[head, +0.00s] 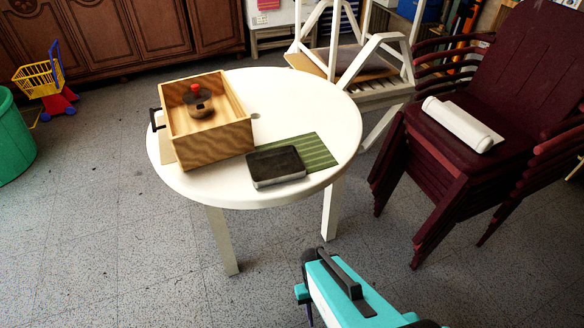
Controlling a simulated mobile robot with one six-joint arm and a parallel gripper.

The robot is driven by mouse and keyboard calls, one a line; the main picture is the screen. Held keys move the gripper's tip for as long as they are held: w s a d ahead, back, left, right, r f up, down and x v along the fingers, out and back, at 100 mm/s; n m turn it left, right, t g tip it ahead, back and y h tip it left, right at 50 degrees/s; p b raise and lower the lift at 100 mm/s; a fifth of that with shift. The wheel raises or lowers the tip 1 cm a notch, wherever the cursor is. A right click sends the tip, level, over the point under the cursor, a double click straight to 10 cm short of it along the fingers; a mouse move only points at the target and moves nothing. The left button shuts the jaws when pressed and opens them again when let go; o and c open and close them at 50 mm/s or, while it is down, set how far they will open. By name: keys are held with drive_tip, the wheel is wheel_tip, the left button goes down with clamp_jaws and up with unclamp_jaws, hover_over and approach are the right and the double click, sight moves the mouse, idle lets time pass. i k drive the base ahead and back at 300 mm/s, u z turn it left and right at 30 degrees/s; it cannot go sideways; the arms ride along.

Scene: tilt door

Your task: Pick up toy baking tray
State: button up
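The toy baking tray (275,167) looks like a shallow dark rectangular pan with a light grey side. It lies near the front edge of the round white table (210,188), partly on a green striped mat (316,153). My teal and black arm shows at the bottom right of centre, in front of the table and apart from the tray. The end of my arm, with my gripper (307,285), is mostly hidden behind its own links, so its fingers cannot be made out. Nothing is seen held.
A wooden box (212,138) with a black side handle stands left of the tray and holds a dark round object with a red knob. Stacked maroon chairs (520,70) stand at right, bearing a white roll (462,124). The floor in front of the table is clear.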

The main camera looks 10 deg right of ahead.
sight(269, 167)
drive_tip(key=u, duration=0.2)
drive_tip(key=i, duration=0.55)
drive_tip(key=u, duration=0.5)
drive_tip(key=k, duration=0.15)
drive_tip(key=z, duration=2.8)
